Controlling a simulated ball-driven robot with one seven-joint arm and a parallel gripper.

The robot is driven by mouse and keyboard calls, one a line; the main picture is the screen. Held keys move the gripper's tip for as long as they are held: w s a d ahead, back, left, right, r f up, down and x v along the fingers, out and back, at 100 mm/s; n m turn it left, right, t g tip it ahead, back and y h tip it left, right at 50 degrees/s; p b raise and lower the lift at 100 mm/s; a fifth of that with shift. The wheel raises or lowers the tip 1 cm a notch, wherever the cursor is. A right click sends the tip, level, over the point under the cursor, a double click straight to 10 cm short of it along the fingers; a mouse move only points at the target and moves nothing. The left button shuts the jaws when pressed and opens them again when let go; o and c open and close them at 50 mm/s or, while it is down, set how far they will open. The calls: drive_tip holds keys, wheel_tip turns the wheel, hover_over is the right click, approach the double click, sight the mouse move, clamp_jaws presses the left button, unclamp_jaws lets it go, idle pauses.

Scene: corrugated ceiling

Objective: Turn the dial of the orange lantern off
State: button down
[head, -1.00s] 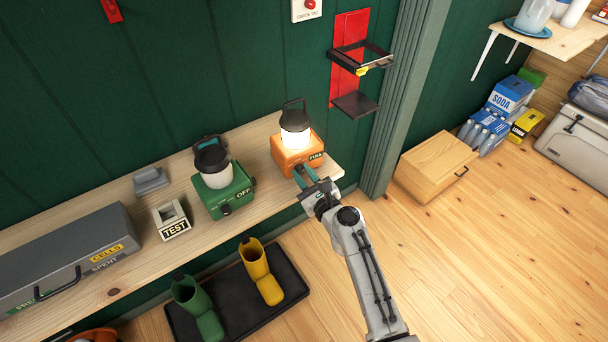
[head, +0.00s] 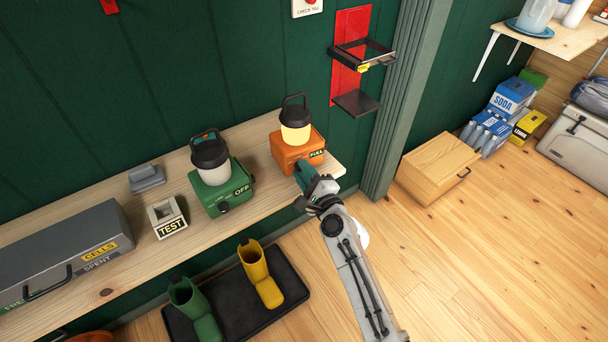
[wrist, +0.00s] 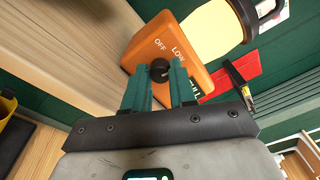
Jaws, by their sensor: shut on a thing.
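The orange lantern (head: 290,154) stands near the right end of the wooden shelf, its globe glowing a soft yellow. In the wrist view, the black dial (wrist: 159,70) is on its orange face (wrist: 200,70), with OFF and LOW marked around it and another label partly hidden by a finger. My gripper (wrist: 160,77) is shut on the dial, with one teal finger on each side. In the head view, my gripper (head: 306,175) is at the lantern's front face and hides the dial there. The exact dial setting is hard to tell.
A green lantern (head: 221,196) marked OFF stands unlit to the left. Beyond it are a TEST block (head: 168,216) and a grey box (head: 60,250). A red wall bracket (head: 349,50) is behind at right. Boots (head: 258,275) stand on a mat below the shelf.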

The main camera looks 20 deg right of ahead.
drive_tip(key=n+b, duration=0.1)
drive_tip(key=n, duration=0.2)
drive_tip(key=shift+f+n, duration=0.15)
drive_tip(key=shift+n, duration=0.25)
drive_tip(key=n+b, duration=0.1)
drive_tip(key=n, duration=0.2)
drive_tip(key=shift+f+n+b, duration=0.1)
drive_tip(key=shift+n+b, duration=0.2)
drive_tip(key=n+b, duration=0.2)
drive_tip(key=n, duration=0.2)
drive_tip(key=shift+n+b, duration=0.65)
drive_tip(key=shift+n, duration=0.85)
drive_tip(key=c, duration=0.9)
unclamp_jaws()
drive_tip(key=shift+s, duration=0.1)
drive_tip(key=s, duration=0.3)
drive_tip(key=s+d, duration=0.1)
drive_tip(key=s, duration=0.6)
drive_tip(key=shift+s+d, duration=0.25)
drive_tip(key=shift+d, duration=0.1)
